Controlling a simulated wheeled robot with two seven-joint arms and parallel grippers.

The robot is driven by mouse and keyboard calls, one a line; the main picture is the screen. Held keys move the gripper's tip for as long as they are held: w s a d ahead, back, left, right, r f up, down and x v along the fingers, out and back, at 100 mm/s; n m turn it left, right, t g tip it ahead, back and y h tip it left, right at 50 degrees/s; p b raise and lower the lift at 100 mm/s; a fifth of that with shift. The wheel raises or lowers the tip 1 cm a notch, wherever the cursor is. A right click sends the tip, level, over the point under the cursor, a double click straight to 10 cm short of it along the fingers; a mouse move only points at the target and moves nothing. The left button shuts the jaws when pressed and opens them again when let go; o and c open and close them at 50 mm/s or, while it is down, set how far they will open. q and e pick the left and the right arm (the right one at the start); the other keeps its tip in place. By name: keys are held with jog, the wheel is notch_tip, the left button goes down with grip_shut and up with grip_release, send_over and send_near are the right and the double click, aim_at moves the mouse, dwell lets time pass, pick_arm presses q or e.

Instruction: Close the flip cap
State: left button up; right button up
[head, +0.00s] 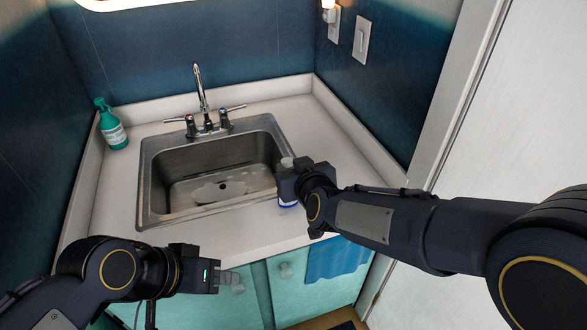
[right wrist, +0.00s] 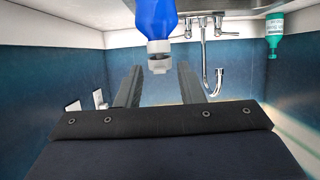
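A blue bottle (head: 288,204) with a pale cap stands on the counter at the right front corner of the sink. My right gripper (head: 287,180) is in front of it and hides most of its body. In the right wrist view, which looks upside down, the blue bottle (right wrist: 155,18) hangs from the top edge with its whitish-grey cap (right wrist: 158,57) pointing down. My right gripper (right wrist: 160,82) is open, its two fingers apart with the cap in line with the gap. Whether the cap's lid is raised is too small to tell. My left gripper (head: 236,281) is low in front of the cabinet, apart from the bottle.
A steel sink (head: 160,205) with a faucet (head: 199,95) takes up the middle of the white counter (head: 340,135). A blue towel (head: 335,262) hangs at the cabinet front. The counter right of the sink is clear.

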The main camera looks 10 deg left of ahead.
jog(key=shift+c, duration=0.4)
grip_shut()
jog(key=t+b, duration=0.1)
jog(key=b, duration=0.3)
jog(key=f+t+y+b, duration=0.1)
jog(key=b, duration=0.3)
jog(key=shift+s+d+f, duration=0.15)
jog(key=shift+s+f, duration=0.05)
jog(key=shift+f, duration=0.05)
jog(key=shift+o, duration=0.4)
grip_release()
